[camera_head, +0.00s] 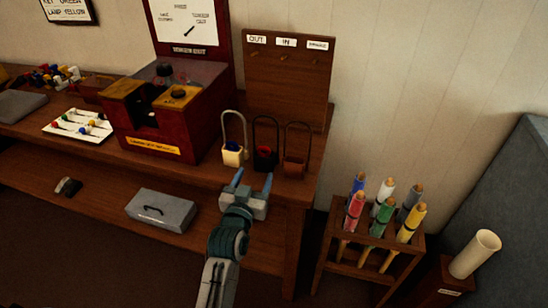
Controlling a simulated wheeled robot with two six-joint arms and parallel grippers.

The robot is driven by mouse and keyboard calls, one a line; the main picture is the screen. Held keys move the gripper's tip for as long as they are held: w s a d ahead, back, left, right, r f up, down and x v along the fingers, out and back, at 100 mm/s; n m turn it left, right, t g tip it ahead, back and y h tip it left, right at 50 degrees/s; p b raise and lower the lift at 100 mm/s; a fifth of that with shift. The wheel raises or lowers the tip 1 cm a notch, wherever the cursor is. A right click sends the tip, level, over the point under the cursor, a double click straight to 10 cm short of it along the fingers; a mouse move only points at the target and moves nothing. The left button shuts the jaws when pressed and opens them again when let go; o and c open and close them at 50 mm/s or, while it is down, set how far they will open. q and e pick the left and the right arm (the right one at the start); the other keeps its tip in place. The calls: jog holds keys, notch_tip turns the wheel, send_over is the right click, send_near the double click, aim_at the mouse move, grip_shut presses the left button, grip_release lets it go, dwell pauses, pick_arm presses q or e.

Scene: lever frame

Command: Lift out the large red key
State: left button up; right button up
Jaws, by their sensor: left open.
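My left gripper (252,187) is open and empty, its two blue-tipped fingers pointing up in front of the table edge. Beyond it stand three hooped pouches: a cream one (232,158) with a blue piece in it, a black one (265,163) with a red piece (265,149) in it, and a brown one (294,168). Small red pieces also lie among others on the white tray (75,126) at the left. I cannot tell which red piece, if any, is the large red key. My right gripper is out of view.
A dark red instrument box (170,140) stands left of the pouches, with a wooden hook board (288,85) behind. A grey box (160,210) sits on the lower shelf. A rack of coloured rolled flags (372,245) and a cream tube (475,254) stand at right.

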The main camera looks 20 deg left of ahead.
aim_at(263, 151)
pick_arm(q)
jog(key=w, duration=0.3)
jog(key=shift+a, duration=0.35)
jog(key=shift+w, duration=0.25)
jog(key=shift+w+d+r+p, duration=0.1)
jog(key=shift+w+d+p, duration=0.05)
jog(key=shift+w+p, duration=0.2)
jog(key=w, duration=0.1)
jog(key=w+p, duration=0.1)
jog(key=w, duration=0.2)
jog(key=shift+w+r, duration=0.1)
jog(key=shift+r, duration=0.25)
jog(key=shift+w+f, duration=0.1)
jog(key=shift+w, duration=0.1)
jog(key=shift+s, duration=0.1)
jog(key=shift+c, duration=1.1)
jog(key=c, duration=0.7)
jog(key=shift+c, duration=1)
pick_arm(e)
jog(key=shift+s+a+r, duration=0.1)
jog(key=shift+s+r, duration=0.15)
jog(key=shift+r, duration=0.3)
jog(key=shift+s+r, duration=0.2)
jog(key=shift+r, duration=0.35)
